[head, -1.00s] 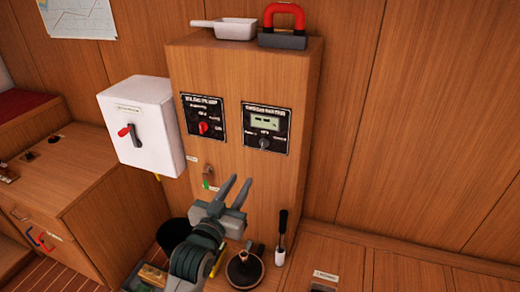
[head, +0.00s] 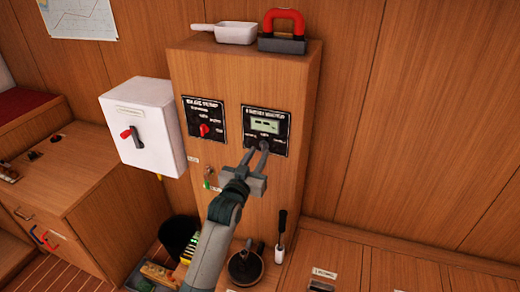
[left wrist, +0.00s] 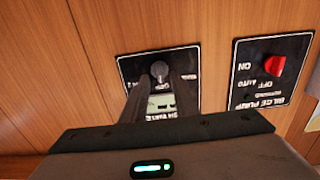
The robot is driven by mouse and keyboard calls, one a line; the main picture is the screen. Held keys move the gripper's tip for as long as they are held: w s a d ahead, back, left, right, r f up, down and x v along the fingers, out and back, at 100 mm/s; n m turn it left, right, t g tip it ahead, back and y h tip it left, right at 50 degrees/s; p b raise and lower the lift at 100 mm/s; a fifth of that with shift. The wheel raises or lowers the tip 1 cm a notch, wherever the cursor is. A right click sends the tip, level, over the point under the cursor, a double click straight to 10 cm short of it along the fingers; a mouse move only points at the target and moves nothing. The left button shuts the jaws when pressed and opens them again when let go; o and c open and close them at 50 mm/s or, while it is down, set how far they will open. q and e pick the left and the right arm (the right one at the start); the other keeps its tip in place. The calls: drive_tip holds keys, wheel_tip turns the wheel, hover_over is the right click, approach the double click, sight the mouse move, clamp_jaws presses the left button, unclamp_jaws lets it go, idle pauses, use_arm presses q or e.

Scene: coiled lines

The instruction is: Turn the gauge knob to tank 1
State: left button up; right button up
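The gauge panel (head: 280,117) is a black plate with a pale display and a grey knob below it, on the front of the wooden cabinet. The gauge knob (left wrist: 159,69) shows in the left wrist view, where the panel appears upside down. My left gripper (head: 257,150) is at the panel's lower edge, its two fingers pointing at the knob. The fingers are apart, with the display visible between them, and the knob sits between or just beyond the tips; contact cannot be told. In the head view the fingertips largely hide the knob. My right gripper is not in view.
The bilge pump panel (head: 204,120) with a red knob (left wrist: 275,65) is close beside the gauge panel. A white switch box (head: 147,127) is further left. A white pan (head: 235,33) and a red-handled object (head: 284,32) sit on the cabinet top (head: 190,60).

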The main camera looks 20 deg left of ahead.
sight(263, 147)
use_arm(q)
drive_tip(key=shift+w, duration=1.25)
clamp_jaws()
drive_tip(key=shift+n+p, duration=0.4)
drive_tip(key=n+p, duration=0.1)
drive_tip(key=n, duration=0.2)
drive_tip(key=shift+a+n+p, duration=0.1)
drive_tip(key=shift+n+p, duration=1.05)
drive_tip(key=shift+n, duration=1.45)
drive_tip(key=shift+f, duration=0.1)
